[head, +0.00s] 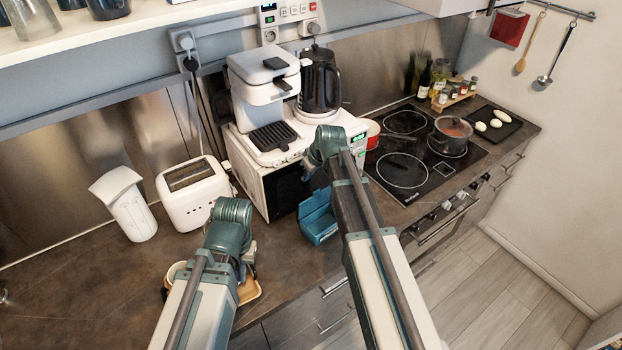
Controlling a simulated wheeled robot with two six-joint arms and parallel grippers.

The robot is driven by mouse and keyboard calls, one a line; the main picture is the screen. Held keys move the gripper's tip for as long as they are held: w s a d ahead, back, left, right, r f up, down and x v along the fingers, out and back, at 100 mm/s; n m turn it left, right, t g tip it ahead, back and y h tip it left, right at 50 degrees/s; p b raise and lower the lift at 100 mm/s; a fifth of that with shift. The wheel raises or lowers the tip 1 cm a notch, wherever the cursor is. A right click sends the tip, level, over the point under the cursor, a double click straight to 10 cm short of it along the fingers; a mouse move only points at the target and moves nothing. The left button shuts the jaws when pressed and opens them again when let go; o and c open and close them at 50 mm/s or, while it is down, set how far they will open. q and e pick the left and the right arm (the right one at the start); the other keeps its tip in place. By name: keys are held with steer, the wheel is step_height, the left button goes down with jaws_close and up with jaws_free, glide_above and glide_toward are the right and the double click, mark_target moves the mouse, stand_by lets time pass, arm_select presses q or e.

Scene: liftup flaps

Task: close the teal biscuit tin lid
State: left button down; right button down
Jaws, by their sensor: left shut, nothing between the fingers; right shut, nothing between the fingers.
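The teal biscuit tin (318,222) stands on the counter in front of the microwave, left of my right forearm. Its lid (314,201) appears raised at the back, and my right arm hides part of the tin's right side. My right gripper (309,171) is shut and empty, above and behind the tin and mostly hidden by its own wrist. My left gripper (247,257) is shut and empty, low over the counter to the left of the tin. My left wrist covers most of it. Neither gripper visibly touches the tin.
A white microwave (267,189) carries a coffee machine (264,95) and a black kettle (320,82). A toaster (194,193) and a white jug (127,207) stand left. A wooden tray (249,291) lies by my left arm. A pot (450,136) sits on the hob (403,171).

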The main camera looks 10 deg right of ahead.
mark_target(317, 191)
steer(key=s, duration=0.1)
steer(key=s+d, duration=0.1)
steer(key=s, duration=0.1)
steer(key=shift+s+d+f, duration=0.3)
steer(key=shift+f, duration=0.05)
arm_select(q)
steer(key=shift+f, duration=0.4)
arm_select(e)
steer(key=shift+w, duration=0.1)
arm_select(q)
steer(key=shift+f, duration=0.1)
arm_select(e)
steer(key=shift+f, duration=0.1)
steer(key=shift+s, duration=0.2)
steer(key=shift+s+d, duration=0.2)
arm_select(q)
steer(key=shift+s+d+f, duration=0.1)
steer(key=shift+s+f, duration=0.1)
steer(key=shift+f, duration=0.1)
arm_select(e)
steer(key=shift+t, duration=0.3)
